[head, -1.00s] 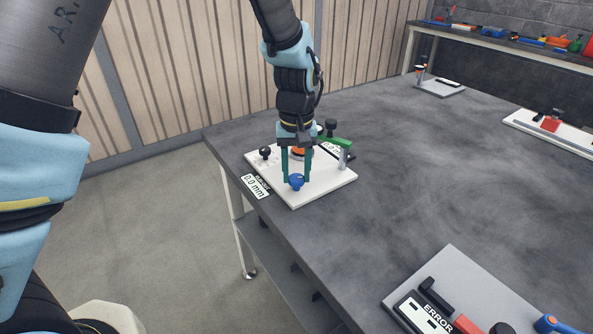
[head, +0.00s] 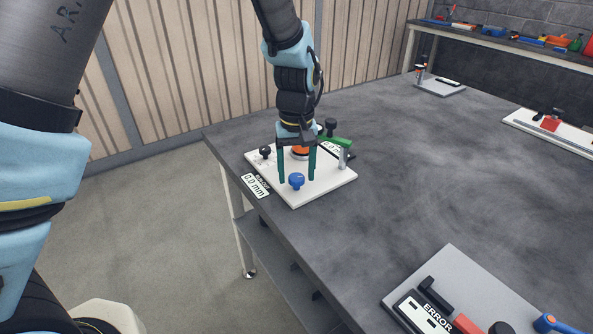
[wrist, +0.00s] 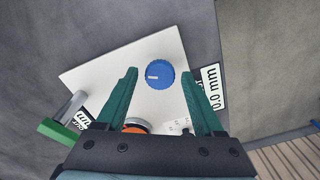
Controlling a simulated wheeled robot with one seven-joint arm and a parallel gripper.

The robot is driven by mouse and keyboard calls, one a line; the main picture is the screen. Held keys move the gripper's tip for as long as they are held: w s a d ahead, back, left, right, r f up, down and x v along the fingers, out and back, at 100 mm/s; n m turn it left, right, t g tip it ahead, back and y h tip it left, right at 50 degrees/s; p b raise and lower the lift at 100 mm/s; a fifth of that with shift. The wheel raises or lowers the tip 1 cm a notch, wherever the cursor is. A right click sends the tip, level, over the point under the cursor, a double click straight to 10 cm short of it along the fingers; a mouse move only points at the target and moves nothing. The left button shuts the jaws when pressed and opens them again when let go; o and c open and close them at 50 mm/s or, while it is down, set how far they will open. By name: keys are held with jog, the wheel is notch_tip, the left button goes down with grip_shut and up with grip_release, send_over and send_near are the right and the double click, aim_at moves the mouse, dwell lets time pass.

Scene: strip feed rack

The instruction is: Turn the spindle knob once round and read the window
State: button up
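The blue spindle knob (head: 297,180) stands on a white plate (head: 325,184) near the left edge of the table. In the wrist view the knob (wrist: 159,74) shows a white mark on its left side. My gripper (head: 297,181) is open, with its teal fingers on either side of the knob and clear gaps. In the wrist view my gripper's fingertips (wrist: 159,70) are wide apart and hold nothing. The window (head: 255,186) at the plate's front edge reads 0.0 mm; the same window shows in the wrist view (wrist: 212,88).
The table's middle is clear.

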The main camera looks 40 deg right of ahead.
aim_at(296, 177)
jog(key=shift+o, duration=0.2)
jog(key=shift+r, duration=0.1)
notch_tip(296, 177, up, 11)
jog(key=b, duration=0.2)
jog(key=shift+f, duration=0.2)
dwell(0.4)
jog(key=w+a+f+n, duration=0.1)
jog(key=w+a+n, duration=0.1)
jog(key=w+a, duration=0.85)
jog(key=s+a+f+n, duration=0.1)
jog(key=a+f, duration=0.1)
jog(key=a, duration=1.3)
jog(key=s+a+f+n+t, duration=0.1)
jog(key=a, duration=1.5)
jog(key=shift+f+n+t, duration=0.3)
jog(key=shift+f, duration=0.1)
jog(key=shift+w, duration=0.1)
dwell(1.7)
